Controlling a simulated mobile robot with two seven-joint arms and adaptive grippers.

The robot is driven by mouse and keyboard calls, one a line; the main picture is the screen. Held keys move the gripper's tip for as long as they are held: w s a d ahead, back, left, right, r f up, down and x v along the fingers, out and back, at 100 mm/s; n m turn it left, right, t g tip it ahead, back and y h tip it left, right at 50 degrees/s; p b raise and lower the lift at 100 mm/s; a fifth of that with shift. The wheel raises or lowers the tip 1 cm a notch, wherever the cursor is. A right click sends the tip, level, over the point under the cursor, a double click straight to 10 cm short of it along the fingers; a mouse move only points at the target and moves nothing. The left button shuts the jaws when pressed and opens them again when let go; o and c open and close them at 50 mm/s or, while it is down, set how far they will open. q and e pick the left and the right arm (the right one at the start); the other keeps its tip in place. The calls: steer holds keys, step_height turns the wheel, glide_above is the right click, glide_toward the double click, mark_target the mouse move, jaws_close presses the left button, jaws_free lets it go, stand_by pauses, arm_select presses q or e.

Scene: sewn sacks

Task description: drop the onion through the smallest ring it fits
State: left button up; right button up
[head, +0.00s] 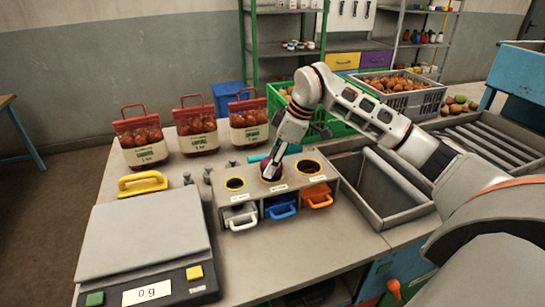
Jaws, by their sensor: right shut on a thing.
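A sizing box (284,196) on the table has three round rings in its top. My right gripper (272,165) points down at the middle ring, shut on a dark purple onion (267,171). The onion is at the middle opening and hides most of it; I cannot tell how deep it sits. White (240,216), blue (281,207) and orange (318,196) handled drawers are at the front of the box. My left gripper is out of view.
A scale (145,236) reading 0 g fills the front left. Several red-topped sacks, including one at the left (142,141), stand behind. A grey metal bin (375,185) is right of the box, with a grey crate of produce (398,92) beyond.

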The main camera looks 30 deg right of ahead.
steer(key=shift+f, duration=0.1)
steer(key=o, duration=1.3)
steer(key=shift+o, duration=0.2)
steer(key=v, duration=1.2)
